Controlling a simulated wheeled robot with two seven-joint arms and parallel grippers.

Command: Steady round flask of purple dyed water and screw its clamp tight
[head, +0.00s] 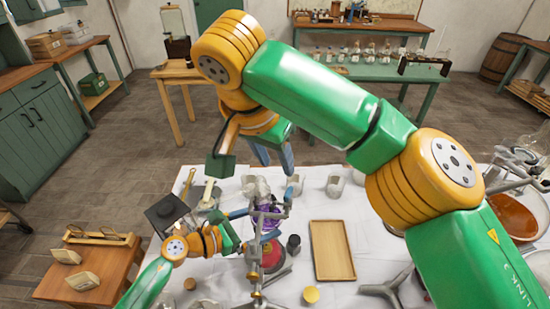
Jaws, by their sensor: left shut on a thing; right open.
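The round flask of purple water (270,226) stands upright near the table's middle, partly hidden by the grey stand and clamp parts (267,212) in front of it. Its clear upper glass shows above the clamp. A small blue piece (288,195) shows at the clamp's right side; I cannot tell if it is the screw. My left gripper (254,228) reaches in from the left and is shut at the flask, its fingertips partly hidden. My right gripper (275,160) points down, open and empty, above and behind the clamp, apart from it.
A wooden tray (332,251) lies right of the flask. A dark small jar (293,244) and a yellow lid (311,294) are close by. A red-brown bowl (510,216) and metal stands fill the right side.

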